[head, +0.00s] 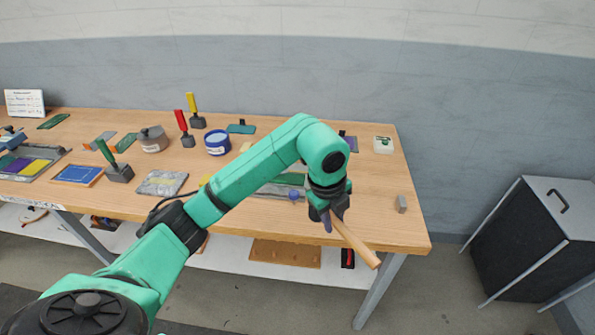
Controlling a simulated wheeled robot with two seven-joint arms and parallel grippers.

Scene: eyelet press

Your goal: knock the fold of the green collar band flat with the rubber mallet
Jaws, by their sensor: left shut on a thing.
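My left gripper (330,212) is shut on a wooden handle, taken to be that of the rubber mallet (358,246). The handle slants down to the right, over the table's front edge. The mallet's head cannot be made out; the gripper and wrist hide that end. A green strip (291,179), possibly the collar band, lies on a grey plate behind my left forearm, left of the gripper. The arm covers much of it, and its fold cannot be made out. My right gripper is not in view.
A grey slab (162,183), a blue tin (217,142) and several colour-handled stamps stand to the left. A black cabinet (520,235) stands on the floor at right.

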